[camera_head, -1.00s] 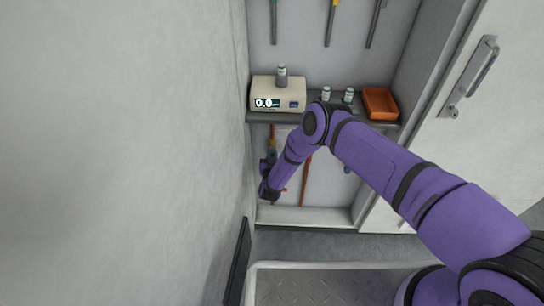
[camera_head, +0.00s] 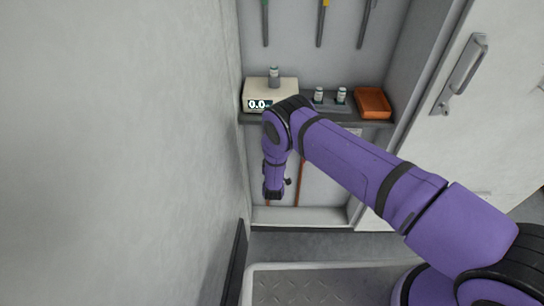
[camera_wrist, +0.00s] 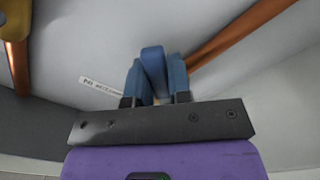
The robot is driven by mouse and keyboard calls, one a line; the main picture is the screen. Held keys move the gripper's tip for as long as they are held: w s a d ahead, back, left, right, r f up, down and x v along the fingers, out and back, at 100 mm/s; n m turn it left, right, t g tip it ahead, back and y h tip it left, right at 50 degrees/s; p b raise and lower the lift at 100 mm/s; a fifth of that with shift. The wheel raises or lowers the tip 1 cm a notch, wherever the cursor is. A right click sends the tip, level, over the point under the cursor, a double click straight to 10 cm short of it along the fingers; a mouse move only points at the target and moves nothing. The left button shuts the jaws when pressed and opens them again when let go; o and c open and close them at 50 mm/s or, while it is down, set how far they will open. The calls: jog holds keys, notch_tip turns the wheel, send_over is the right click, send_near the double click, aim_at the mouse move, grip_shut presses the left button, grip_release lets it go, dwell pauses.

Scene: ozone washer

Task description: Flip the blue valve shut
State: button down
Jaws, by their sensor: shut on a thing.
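The blue valve's handle (camera_wrist: 152,58) shows in the wrist view as a flat blue lever standing upright between my fingers. My gripper (camera_wrist: 157,75) is shut on it, with a blue-grey finger touching or very close on each side. The valve's body behind the handle is hidden by the gripper. In the head view my gripper (camera_head: 274,192) hangs below the shelf, and my own arm hides the valve there.
Copper pipes run at the right (camera_wrist: 245,32) and left (camera_wrist: 18,68) in the wrist view, the left one with a yellow part (camera_wrist: 15,18). Above is a shelf with a display box (camera_head: 270,92), small vials and an orange tray (camera_head: 373,102). A wall (camera_head: 120,150) stands close on the left.

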jog(key=n, duration=0.2)
jog(key=r+n, duration=0.1)
jog(key=shift+d+r+n, duration=0.15)
jog(key=shift+d+n, duration=0.15)
jog(key=shift+n, duration=0.1)
jog(key=shift+d+r+n, duration=0.1)
jog(key=shift+r+n, duration=0.25)
jog(key=shift+n, duration=0.7)
jog(key=shift+d+r+n, duration=0.1)
jog(key=shift+r+n, duration=0.25)
jog(key=shift+n, duration=0.7)
jog(key=c, duration=1)
grip_release()
jog(key=shift+c, duration=0.2)
jog(key=s, duration=1.1)
jog(key=shift+a, duration=0.2)
